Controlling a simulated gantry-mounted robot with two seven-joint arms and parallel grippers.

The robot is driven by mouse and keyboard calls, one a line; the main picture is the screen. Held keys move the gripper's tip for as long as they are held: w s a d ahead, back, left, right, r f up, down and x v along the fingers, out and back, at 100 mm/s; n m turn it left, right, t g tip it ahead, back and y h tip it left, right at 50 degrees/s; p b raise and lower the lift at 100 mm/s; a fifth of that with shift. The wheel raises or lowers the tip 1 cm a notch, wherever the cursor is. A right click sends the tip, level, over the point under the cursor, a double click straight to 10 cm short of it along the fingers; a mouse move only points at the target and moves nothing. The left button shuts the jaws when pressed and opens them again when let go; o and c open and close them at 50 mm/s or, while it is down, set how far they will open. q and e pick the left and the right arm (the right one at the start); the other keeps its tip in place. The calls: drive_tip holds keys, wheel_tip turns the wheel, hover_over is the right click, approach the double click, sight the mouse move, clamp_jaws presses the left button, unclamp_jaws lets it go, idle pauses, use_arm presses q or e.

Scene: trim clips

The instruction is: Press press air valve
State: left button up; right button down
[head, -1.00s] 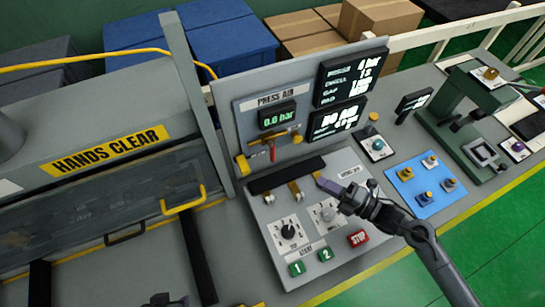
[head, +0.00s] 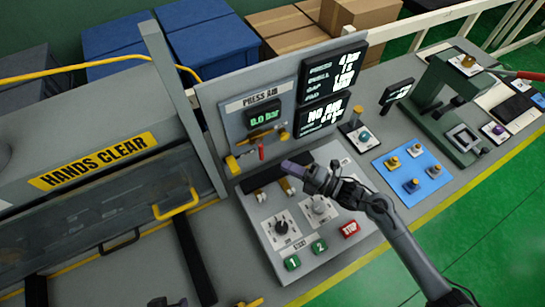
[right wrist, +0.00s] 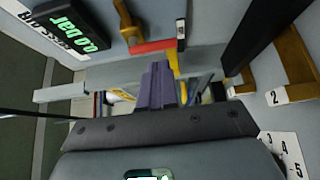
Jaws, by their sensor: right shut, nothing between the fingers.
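The press air valve is a red lever (head: 261,152) on brass pipework, under the PRESS AIR gauge (head: 264,115) that reads 0.0 bar. In the right wrist view the red lever (right wrist: 150,47) lies just beyond my fingertips. My right gripper (head: 288,167) is shut and empty, its purple fingers pointing at the panel, a little right of and below the lever. They also show in the right wrist view (right wrist: 160,75), with a gap to the lever. A dark part at the bottom edge of the head view looks like my left gripper (head: 166,302), mostly cut off.
The control box (head: 255,225) below carries knobs, green buttons, a red STOP button (head: 350,229) and brass levers. A display (head: 321,117) reads NO AIR. A blue mat (head: 432,181) with small parts and a green press (head: 445,105) stand at right. A guarded press is at left.

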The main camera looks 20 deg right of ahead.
sight(261, 152)
use_arm(q)
drive_tip(key=shift+r+p, duration=0.45)
drive_tip(key=shift+r, duration=0.15)
use_arm(e)
drive_tip(key=x, duration=0.6)
